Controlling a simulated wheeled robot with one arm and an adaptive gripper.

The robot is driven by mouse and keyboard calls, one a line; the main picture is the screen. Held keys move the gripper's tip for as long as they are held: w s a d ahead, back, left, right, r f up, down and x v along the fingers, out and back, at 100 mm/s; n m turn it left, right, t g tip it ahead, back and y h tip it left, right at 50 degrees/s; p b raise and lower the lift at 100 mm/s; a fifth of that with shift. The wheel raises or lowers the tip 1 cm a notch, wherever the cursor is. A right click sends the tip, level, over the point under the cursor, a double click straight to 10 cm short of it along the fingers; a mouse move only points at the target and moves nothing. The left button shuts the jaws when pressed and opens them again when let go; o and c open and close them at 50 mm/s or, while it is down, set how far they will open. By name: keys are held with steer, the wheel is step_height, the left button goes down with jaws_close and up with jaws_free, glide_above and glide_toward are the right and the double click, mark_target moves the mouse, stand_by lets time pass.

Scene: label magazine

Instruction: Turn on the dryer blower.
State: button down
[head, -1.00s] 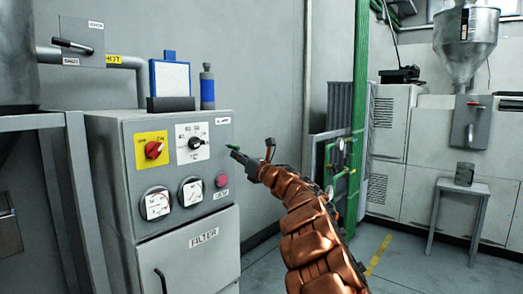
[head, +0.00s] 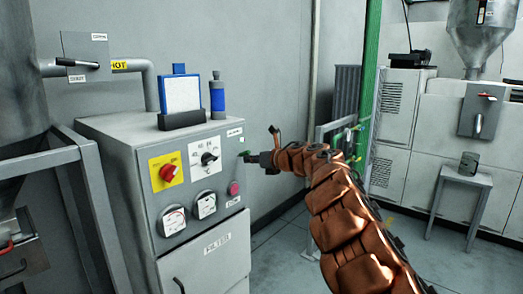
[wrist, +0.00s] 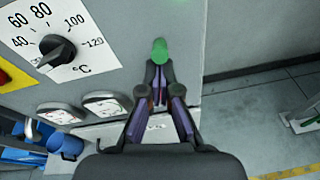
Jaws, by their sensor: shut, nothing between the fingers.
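The grey dryer cabinet (head: 130,190) stands at left centre in the head view. Its front panel bears a red rotary switch (head: 168,172) on a yellow plate, a black temperature knob (head: 208,158), two gauges and a pink button (head: 234,188). A small green piece (head: 243,154) shows below a small unreadable label at the panel's upper right. It is larger in the wrist view (wrist: 160,50), just beyond my fingertips. My gripper (head: 251,158) is shut and empty, pointing at the panel by this green piece. I cannot tell whether they touch. The fingers partly hide the panel behind.
A grey frame stands at the left. A stool (head: 461,190) with a cup is at the right. The floor between is mostly clear.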

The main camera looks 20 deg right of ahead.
steer(key=shift+a+r+g+p, duration=0.1)
steer(key=shift+r+g+p, duration=0.25)
steer(key=shift+p, duration=0.25)
steer(key=shift+w+r+p, duration=0.1)
steer(key=shift+r+p, duration=0.2)
steer(key=shift+p, duration=0.7)
